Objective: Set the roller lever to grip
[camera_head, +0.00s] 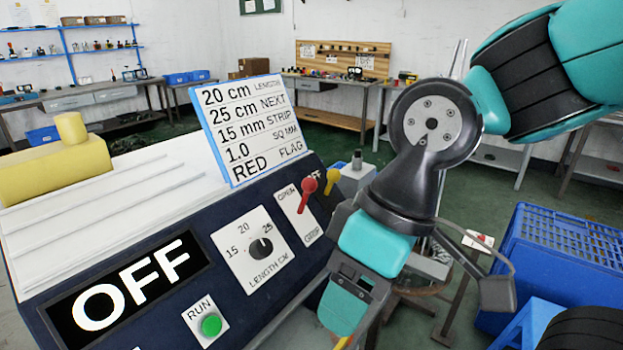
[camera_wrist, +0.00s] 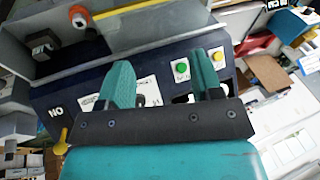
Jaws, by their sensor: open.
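The roller lever (camera_head: 306,192) has a red ball handle on a white plate marked OPEN at the top and GRIP at the bottom. In the camera_head view its ball is up near the OPEN end. My gripper (camera_head: 342,308) is in front of the sloped panel, to the right of and below the lever, apart from it in the picture. In the wrist view my gripper (camera_wrist: 165,82) is open, with its two teal fingers spread and nothing seen held. I cannot make out the red lever in the wrist view.
A yellow lever (camera_head: 332,180) stands just right of the red one. The length knob (camera_head: 261,247), green RUN button (camera_head: 210,325) and OFF display (camera_head: 125,288) share the panel. A white order card (camera_head: 255,128) stands above. Blue crates (camera_head: 560,262) are at the right.

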